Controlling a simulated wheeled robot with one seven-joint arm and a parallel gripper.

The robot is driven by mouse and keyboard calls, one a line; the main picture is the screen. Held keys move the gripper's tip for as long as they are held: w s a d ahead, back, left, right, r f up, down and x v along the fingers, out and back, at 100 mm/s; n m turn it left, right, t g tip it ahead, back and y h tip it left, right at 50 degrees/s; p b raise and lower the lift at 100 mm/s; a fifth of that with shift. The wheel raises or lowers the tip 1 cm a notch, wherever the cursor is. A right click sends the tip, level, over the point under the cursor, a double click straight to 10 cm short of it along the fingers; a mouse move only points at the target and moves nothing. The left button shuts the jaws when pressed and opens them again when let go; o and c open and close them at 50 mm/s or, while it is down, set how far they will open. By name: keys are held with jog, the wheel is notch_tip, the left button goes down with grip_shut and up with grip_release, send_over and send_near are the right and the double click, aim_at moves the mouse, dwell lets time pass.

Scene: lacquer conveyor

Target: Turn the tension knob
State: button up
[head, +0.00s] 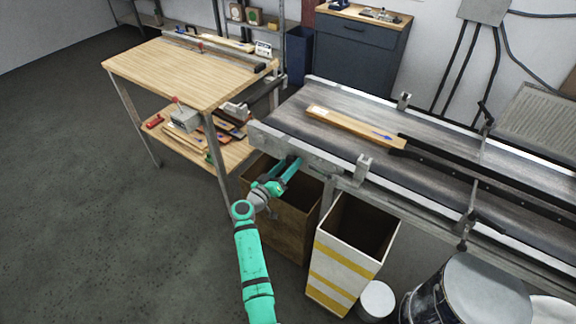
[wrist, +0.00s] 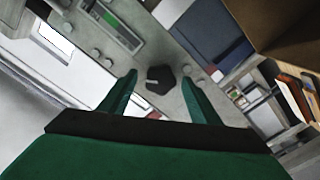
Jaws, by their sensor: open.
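The tension knob (wrist: 160,80) is a small dark, faceted knob with a pale mark, set on a grey metal plate (wrist: 180,55) in the wrist view. My gripper (wrist: 157,88) is open, with one green finger on each side of the knob in the picture. I cannot tell whether either finger touches it. In the head view my gripper (head: 290,168) is at the near left end of the conveyor (head: 340,95), above the brown bin. The knob cannot be made out there.
A brown bin (head: 285,232) stands below my gripper, beside a yellow-striped white bin (head: 335,275). A plank (head: 350,127) lies on the conveyor. A wooden workbench (head: 165,72) is at left and drums (head: 480,290) are at lower right. The floor at left is clear.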

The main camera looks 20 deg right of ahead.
jog(key=v, duration=1)
jog(key=shift+a, duration=0.2)
jog(key=shift+s, duration=0.15)
